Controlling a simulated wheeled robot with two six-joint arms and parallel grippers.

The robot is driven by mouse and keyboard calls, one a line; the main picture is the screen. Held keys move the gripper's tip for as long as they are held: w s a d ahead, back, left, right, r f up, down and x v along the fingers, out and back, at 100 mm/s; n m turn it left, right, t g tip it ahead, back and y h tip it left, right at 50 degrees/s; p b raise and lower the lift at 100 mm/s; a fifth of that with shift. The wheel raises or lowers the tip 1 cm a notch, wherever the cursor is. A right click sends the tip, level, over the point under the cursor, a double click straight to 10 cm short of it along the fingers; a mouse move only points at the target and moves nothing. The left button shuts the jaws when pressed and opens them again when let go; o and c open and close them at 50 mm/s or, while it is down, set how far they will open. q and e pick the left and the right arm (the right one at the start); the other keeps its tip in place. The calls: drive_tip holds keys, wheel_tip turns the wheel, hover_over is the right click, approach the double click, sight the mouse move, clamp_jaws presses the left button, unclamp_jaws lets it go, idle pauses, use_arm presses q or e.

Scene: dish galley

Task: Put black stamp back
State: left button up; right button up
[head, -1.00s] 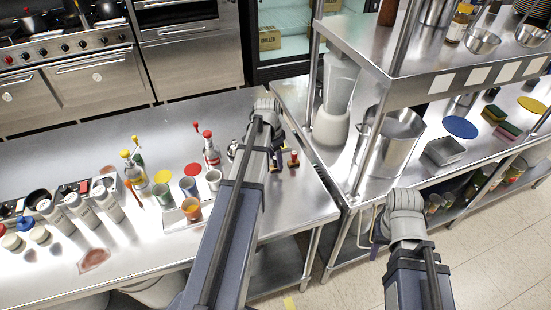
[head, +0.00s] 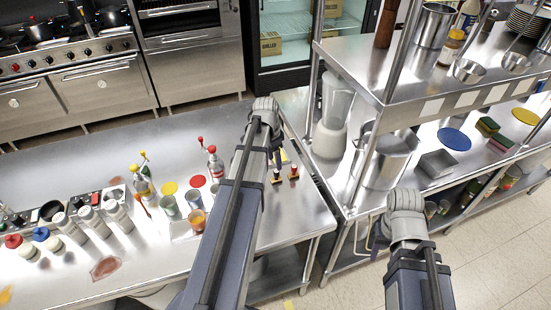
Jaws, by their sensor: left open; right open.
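Two small stamp-like pieces stand on the steel counter (head: 85,150) near its right end: one dark with a yellowish base (head: 276,178), and one with a red top and dark base (head: 293,173). I cannot tell which, if either, is the black stamp. My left gripper (head: 277,162) hangs just behind them, open, partly hidden by its own wrist and forearm. Nothing shows between its fingers. My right gripper (head: 374,237) is open and empty beside the front of the right-hand counter, partly hidden by its wrist.
Cups (head: 195,220), sauce bottles (head: 215,163) and shakers (head: 117,216) crowd the left counter. The left counter's back is clear.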

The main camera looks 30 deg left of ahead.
use_arm(q)
drive_tip(key=r+p, duration=0.2)
drive_tip(key=r, duration=0.1)
drive_tip(key=r+p, duration=0.2)
drive_tip(key=shift+s+a, duration=0.2)
drive_tip(key=shift+s, duration=0.05)
drive_tip(key=s+d, duration=0.5)
drive_tip(key=d, duration=0.5)
drive_tip(key=s+d+n+g+y, duration=0.1)
drive_tip(key=s+d, duration=0.4)
drive_tip(key=d, duration=0.6)
drive_tip(key=s+d+n+y, duration=0.1)
drive_tip(key=s+d, duration=0.4)
drive_tip(key=d, duration=0.5)
drive_tip(key=shift+s+d, duration=0.15)
drive_tip(key=shift+s, duration=0.05)
